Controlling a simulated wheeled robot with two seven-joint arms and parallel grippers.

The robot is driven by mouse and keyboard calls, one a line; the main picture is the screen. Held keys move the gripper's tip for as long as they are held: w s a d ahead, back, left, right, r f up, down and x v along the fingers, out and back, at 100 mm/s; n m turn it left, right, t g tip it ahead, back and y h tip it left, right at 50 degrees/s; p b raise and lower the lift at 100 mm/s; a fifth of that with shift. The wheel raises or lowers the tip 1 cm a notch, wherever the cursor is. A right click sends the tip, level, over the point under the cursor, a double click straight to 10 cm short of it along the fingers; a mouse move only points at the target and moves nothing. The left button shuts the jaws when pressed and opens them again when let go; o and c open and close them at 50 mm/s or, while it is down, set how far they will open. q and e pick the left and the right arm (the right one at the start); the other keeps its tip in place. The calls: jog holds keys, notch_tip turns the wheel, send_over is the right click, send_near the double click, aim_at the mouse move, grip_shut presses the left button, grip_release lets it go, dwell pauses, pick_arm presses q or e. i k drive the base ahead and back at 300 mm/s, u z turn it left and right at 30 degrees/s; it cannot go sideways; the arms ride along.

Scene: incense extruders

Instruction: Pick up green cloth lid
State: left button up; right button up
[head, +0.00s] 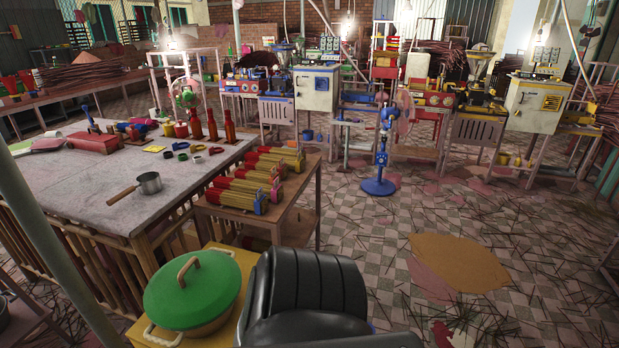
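A round green lid (192,286) with a tan loop handle (187,270) lies on a tan basin or pot (205,328) at the lower left. The lid covers most of the pot's top. The pot has pale side handles (163,337) and stands on a yellow-topped surface (247,262). Neither of my grippers shows in this view.
A black padded chair (312,280) stands just right of the pot. A small wooden table (287,211) with red and yellow bundles stands behind it. A large grey table (85,192) at left holds a saucepan (149,183). The stick-littered floor at right (540,235) is fairly open.

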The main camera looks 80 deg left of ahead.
aim_at(193, 289)
jog(key=i, duration=0.35)
jog(key=u, duration=2.7)
